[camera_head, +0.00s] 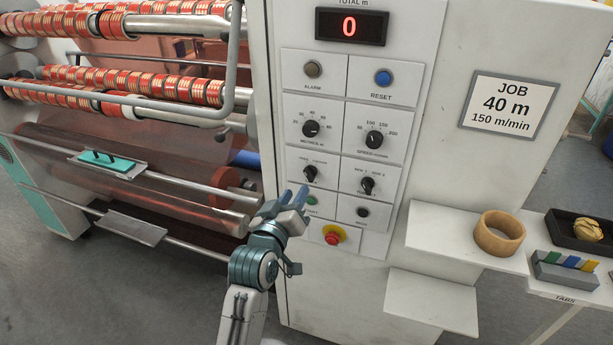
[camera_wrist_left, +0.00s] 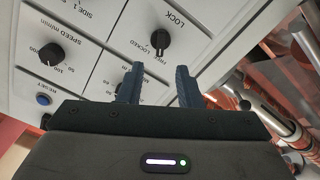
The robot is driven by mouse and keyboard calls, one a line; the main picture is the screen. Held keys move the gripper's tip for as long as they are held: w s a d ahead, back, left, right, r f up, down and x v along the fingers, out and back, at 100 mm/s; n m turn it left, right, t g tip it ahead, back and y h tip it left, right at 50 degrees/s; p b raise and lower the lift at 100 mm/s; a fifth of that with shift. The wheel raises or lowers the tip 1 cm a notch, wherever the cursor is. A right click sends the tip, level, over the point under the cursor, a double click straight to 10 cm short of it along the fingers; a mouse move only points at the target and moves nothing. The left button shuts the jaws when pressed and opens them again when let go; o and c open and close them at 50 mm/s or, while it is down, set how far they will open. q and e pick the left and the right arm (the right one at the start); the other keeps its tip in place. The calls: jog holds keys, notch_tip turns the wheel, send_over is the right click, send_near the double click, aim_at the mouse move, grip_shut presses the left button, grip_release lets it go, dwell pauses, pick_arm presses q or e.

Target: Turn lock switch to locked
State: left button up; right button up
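The lock switch (camera_head: 310,173) is a black knob on its own white plate, left of the side selector knob on the control panel. In the left wrist view, the lock switch (camera_wrist_left: 160,38) appears upside down under the word LOCK, and its pointer seems to face the FREE label. My left gripper (camera_head: 297,192) is just below the switch in the head view. In the wrist view, my left gripper (camera_wrist_left: 158,76) has its two dark fingers apart with nothing between them. The fingertips are short of the knob and do not touch it. My right gripper is out of view.
The metres knob (camera_head: 310,128) and speed knob (camera_head: 374,139) sit above. A red emergency button (camera_head: 333,236) and a green start button (camera_head: 311,200) are close to my gripper. A shelf with a tape ring (camera_head: 499,233) is at right; rollers with tape reels are at left.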

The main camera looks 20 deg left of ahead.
aim_at(306, 175)
pick_arm(q)
jog(key=w+p, duration=0.1)
jog(key=w, duration=0.6)
jog(key=shift+d, duration=0.1)
grip_shut()
